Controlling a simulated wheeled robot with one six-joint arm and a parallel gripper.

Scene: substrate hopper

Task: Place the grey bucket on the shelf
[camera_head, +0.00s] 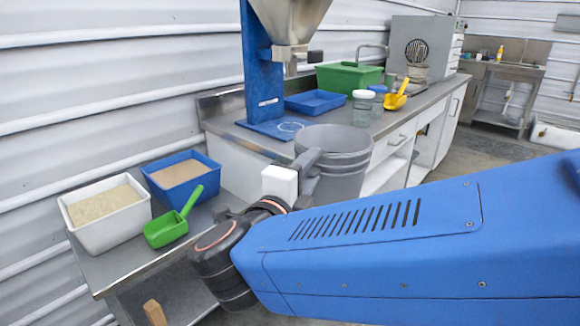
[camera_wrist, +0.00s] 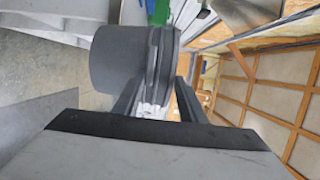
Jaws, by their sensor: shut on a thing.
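The grey bucket (camera_head: 342,150) is upright in the head view, in front of the steel counter's near edge. My gripper (camera_head: 308,165) is shut on the bucket's near left side, by its rim; my arm hides part of it. In the wrist view the bucket (camera_wrist: 115,58) lies sideways in the picture, its ribbed rim between the two dark fingers of my gripper (camera_wrist: 158,95). Open white shelving (camera_head: 382,178) shows under the counter behind the bucket. A lower shelf (camera_head: 180,295) shows under the left steel table. I cannot tell which shelf is meant.
A hopper (camera_head: 290,18) on a blue stand is above the counter (camera_head: 385,122). A blue tray (camera_head: 316,101), green bin (camera_head: 348,77), jars and yellow scoop (camera_head: 396,97) stand there. The left table holds white (camera_head: 108,222) and blue (camera_head: 182,178) tubs and a green scoop (camera_head: 170,225).

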